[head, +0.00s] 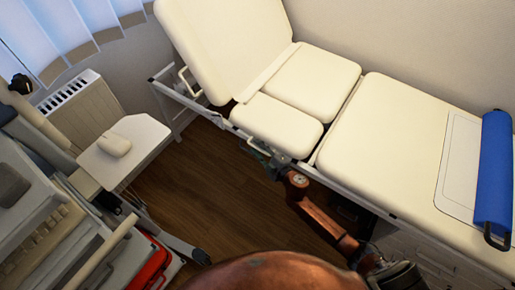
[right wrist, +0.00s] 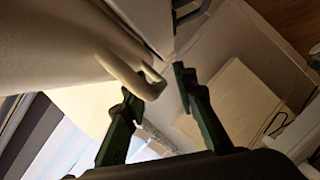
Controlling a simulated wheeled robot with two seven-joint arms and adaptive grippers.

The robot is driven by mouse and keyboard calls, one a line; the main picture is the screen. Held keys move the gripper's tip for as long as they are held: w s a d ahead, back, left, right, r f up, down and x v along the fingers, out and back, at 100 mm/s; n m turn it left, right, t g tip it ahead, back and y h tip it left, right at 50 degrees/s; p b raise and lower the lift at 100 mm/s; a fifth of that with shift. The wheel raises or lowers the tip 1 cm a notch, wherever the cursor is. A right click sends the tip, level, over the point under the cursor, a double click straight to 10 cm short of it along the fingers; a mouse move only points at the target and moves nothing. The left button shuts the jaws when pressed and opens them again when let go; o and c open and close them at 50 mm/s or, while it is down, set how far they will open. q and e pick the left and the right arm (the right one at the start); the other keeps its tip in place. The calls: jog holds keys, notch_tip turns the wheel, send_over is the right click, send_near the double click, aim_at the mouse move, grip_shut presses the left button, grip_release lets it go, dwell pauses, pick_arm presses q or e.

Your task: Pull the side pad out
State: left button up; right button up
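The exam couch has a cream side pad (head: 277,123) on its near side, beside another cream seat pad (head: 315,77). The side pad lies flat, its near edge facing my right arm. My right gripper (head: 262,153) is at that near edge, low and partly hidden under it. In the right wrist view, my right gripper (right wrist: 155,82) is open, its two dark fingers apart. A cream handle (right wrist: 127,72) curves down, its end between the fingertips. I cannot tell whether a finger touches it. My left gripper is not in view.
The raised backrest (head: 225,45) is at the back left, and a long cream pad (head: 385,140) lies to the right. A blue roll (head: 493,170) rests at the far right. A white table (head: 140,135) stands left. Wooden floor (head: 205,185) is free between.

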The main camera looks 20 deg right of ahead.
jog(key=shift+c, duration=0.2)
grip_shut()
dwell(0.5)
